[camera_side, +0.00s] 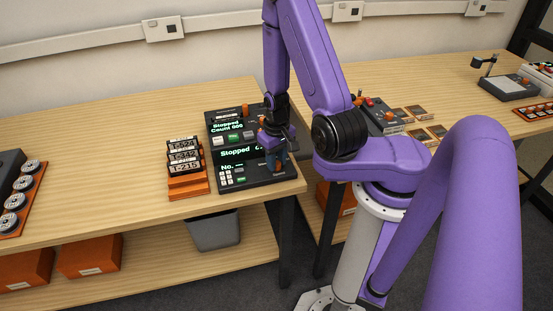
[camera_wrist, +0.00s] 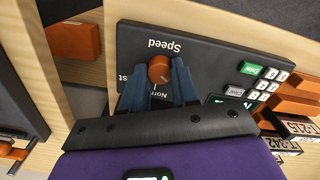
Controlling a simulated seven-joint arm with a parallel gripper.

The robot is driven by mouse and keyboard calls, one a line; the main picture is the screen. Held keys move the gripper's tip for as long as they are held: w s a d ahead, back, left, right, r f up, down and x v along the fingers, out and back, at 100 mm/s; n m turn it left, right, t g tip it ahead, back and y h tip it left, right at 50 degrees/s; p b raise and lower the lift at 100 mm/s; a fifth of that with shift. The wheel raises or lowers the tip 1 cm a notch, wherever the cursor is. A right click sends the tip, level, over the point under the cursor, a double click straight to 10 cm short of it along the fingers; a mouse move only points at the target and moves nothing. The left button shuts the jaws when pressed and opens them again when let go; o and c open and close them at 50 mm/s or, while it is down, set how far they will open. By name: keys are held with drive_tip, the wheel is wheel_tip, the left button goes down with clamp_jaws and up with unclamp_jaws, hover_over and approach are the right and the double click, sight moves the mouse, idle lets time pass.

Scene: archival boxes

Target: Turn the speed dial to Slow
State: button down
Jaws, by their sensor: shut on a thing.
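The speed dial (camera_wrist: 160,69) is a round orange knob on a dark control panel (camera_wrist: 205,62). In the wrist view the word "Speed" stands upside down above it. Part of a "Nor…" label shows below the dial, and a label ending in "st" shows at its left. No Slow label can be read, and the dial's pointer direction is unclear. My gripper (camera_wrist: 159,76) has its two blue fingers shut on the dial, one on each side. In the side view my gripper (camera_side: 274,158) is over the right part of the front panel (camera_side: 262,182) and hides the dial.
The front panel's display reads "Stopped". Behind it stands a second unit (camera_side: 222,116) showing "Stopped Count 000". An orange rack (camera_side: 187,186) of labelled boxes stands close on the left. The table edge is near in front. Bare table (camera_side: 100,150) lies further left.

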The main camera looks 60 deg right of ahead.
sight(277, 163)
drive_tip(key=shift+s, duration=0.1)
idle(0.3)
drive_tip(key=c, duration=0.8)
unclamp_jaws()
drive_tip(key=shift+c, duration=0.2)
drive_tip(key=shift+r, duration=2.3)
wheel_tip(277, 163, up, 13)
drive_tip(key=shift+a+f, duration=0.1)
